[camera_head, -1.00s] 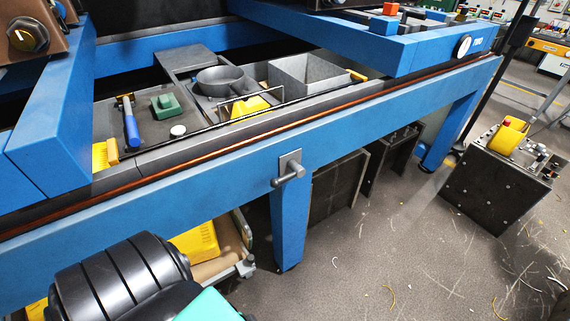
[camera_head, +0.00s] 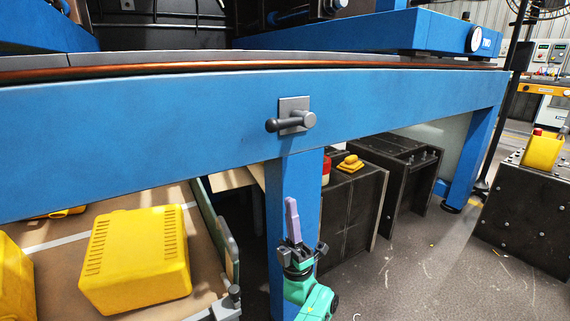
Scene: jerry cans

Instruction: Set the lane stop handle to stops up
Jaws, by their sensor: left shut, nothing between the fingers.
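The lane stop handle (camera_head: 290,122) is a dark grey lever on a square grey plate on the front of the blue beam. Its round pivot is at the right, and its arm points left, tilted slightly down to a rounded knob. My left gripper (camera_head: 291,203) has lavender fingers on a dark wrist and a green arm link. It points up, in front of the blue leg, below the handle and visibly apart from it. Its fingers are shut with nothing between them. My right gripper is not in view.
The blue beam (camera_head: 180,117) spans the view, with a blue leg (camera_head: 278,190) under the handle. Dark metal boxes (camera_head: 350,205) stand behind the leg. The floor at right is mostly open.

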